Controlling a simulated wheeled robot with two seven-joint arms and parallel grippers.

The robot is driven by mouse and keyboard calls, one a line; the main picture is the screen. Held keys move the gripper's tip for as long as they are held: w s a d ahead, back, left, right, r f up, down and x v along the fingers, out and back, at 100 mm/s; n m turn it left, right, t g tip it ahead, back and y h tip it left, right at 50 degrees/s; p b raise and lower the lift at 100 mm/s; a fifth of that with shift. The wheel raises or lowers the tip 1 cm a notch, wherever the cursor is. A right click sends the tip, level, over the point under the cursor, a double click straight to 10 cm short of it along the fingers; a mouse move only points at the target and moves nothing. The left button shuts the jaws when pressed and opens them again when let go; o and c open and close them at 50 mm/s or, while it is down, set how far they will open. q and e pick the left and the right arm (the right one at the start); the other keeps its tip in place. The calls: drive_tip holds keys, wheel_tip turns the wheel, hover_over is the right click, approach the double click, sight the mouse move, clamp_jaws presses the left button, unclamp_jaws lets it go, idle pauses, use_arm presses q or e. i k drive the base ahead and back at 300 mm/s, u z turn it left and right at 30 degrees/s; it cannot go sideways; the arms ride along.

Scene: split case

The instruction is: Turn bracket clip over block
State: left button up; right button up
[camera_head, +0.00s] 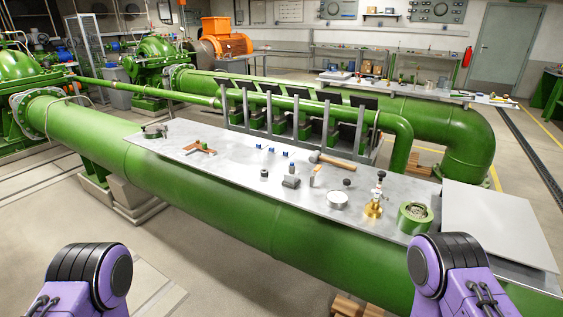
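A flat orange-brown angled bracket-like piece (199,148) lies on the left part of the grey metal plate (225,168) on top of the big green pipe. A small dark metal piece (155,133) lies at the plate's left end. A small dark grey block (291,181) sits near the plate's middle. Which piece is the bracket clip is too small to tell for certain. Purple and black links of both my arms show at the bottom left and bottom right, apart from the plate. Neither gripper is in view.
Small blue pieces (285,155) lie mid-plate. Upright grey posts (328,127) rise behind. A bare grey panel (495,222) lies right.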

sight(318, 167)
drive_tip(key=u, duration=0.9)
drive_tip(key=i, duration=0.8)
drive_tip(key=z, duration=1.9)
